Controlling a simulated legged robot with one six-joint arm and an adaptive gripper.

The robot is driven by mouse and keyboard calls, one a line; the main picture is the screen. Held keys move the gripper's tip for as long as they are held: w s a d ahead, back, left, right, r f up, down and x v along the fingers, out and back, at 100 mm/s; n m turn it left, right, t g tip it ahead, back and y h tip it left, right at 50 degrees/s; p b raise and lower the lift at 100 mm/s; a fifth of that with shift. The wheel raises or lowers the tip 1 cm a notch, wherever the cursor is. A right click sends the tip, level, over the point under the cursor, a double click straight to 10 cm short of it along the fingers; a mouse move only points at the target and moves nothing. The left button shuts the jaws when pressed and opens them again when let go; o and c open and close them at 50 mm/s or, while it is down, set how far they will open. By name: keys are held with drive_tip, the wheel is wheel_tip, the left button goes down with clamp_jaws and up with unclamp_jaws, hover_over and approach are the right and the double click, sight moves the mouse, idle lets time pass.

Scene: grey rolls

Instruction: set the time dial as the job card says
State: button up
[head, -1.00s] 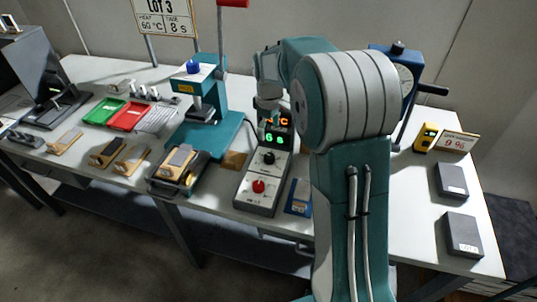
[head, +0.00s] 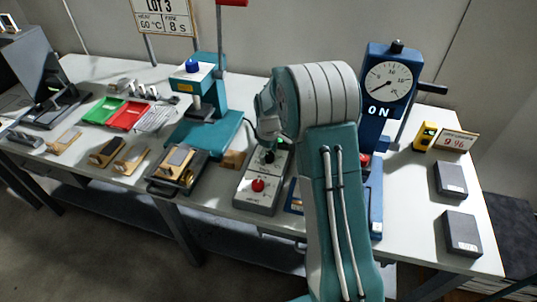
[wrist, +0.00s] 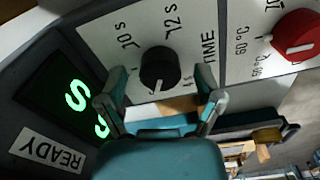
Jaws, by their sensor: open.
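The sign (head: 163,16) at the back reads LOT 3, heat 60 °C, time 8 s. The control box (head: 243,202) stands near the table's front edge, partly hidden by my arm. Its black time dial (head: 269,158) also shows in the wrist view (wrist: 160,66), beside the word TIME and the labels 10 s and 12 s. A white mark is on the dial's lower side; the value it points at is unclear. My gripper (wrist: 158,93) is open, its fingers apart at either side of the dial's lower edge. I cannot tell whether they touch it.
A red knob (wrist: 297,36) with 60 °C by it sits beside the time dial. A lit green display (wrist: 78,98) and a READY label lie on the other side. A teal press (head: 205,125) stands left of the box, a blue gauge press (head: 385,90) right.

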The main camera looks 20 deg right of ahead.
drive_tip(key=shift+c, duration=0.3)
drive_tip(key=c, duration=1.1)
drive_tip(key=shift+f+m, duration=0.1)
drive_tip(key=shift+m, duration=0.3)
drive_tip(key=m, duration=0.5)
drive_tip(key=shift+s+m, duration=0.1)
drive_tip(key=shift+m, duration=0.2)
drive_tip(key=m, duration=0.5)
drive_tip(key=shift+f+m, duration=0.1)
drive_tip(key=shift+m, duration=0.2)
drive_tip(key=o, duration=1.2)
drive_tip(key=shift+c, duration=0.2)
